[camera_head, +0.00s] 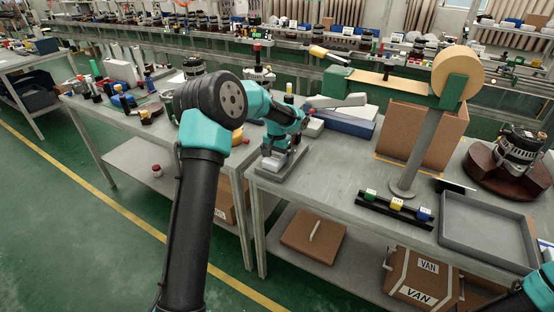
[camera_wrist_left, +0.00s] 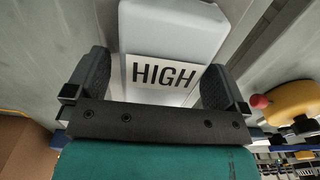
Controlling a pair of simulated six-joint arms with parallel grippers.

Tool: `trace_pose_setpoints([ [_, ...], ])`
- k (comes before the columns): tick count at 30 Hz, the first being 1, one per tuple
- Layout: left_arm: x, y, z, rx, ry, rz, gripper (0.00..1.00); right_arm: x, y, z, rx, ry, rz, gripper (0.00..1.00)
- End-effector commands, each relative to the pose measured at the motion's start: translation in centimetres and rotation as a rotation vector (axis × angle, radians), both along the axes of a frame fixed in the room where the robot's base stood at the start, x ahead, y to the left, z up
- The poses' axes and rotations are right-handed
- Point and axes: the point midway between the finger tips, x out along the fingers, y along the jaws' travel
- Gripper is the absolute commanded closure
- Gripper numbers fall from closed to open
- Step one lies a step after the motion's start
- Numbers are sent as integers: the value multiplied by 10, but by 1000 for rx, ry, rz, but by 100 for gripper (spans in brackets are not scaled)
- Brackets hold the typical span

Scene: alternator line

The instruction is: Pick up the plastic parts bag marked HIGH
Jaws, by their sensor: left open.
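The pale grey-white plastic parts bag (camera_wrist_left: 172,32) fills the upper middle of the left wrist view, with a white label reading HIGH. In the head view it lies on the front left corner of the grey bench, a light slab (camera_head: 272,180) partly hidden under my left gripper (camera_head: 281,157). In the left wrist view my left gripper (camera_wrist_left: 154,78) is open, one black finger on each side of the bag. The left finger stands a little apart from the bag; I cannot tell whether the right one touches it. My right gripper is out of view.
Behind the gripper lie a blue and white stack (camera_head: 340,122) and a cardboard box (camera_head: 422,132). A tape-roll stand (camera_head: 418,160), a black rack of small coloured blocks (camera_head: 393,208) and an empty grey tray (camera_head: 487,232) stand to the right. Bare bench lies between.

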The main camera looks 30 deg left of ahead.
Motion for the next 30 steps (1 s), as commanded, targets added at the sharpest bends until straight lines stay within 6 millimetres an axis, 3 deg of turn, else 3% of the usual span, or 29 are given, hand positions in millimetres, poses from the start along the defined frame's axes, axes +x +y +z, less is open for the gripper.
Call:
trace_pose_setpoints([
  [6,0,0,0,0,0,0,0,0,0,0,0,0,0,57],
  [24,0,0,1,0,-1,0,57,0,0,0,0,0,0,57],
  [30,0,0,1,0,-1,0,58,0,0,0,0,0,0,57],
])
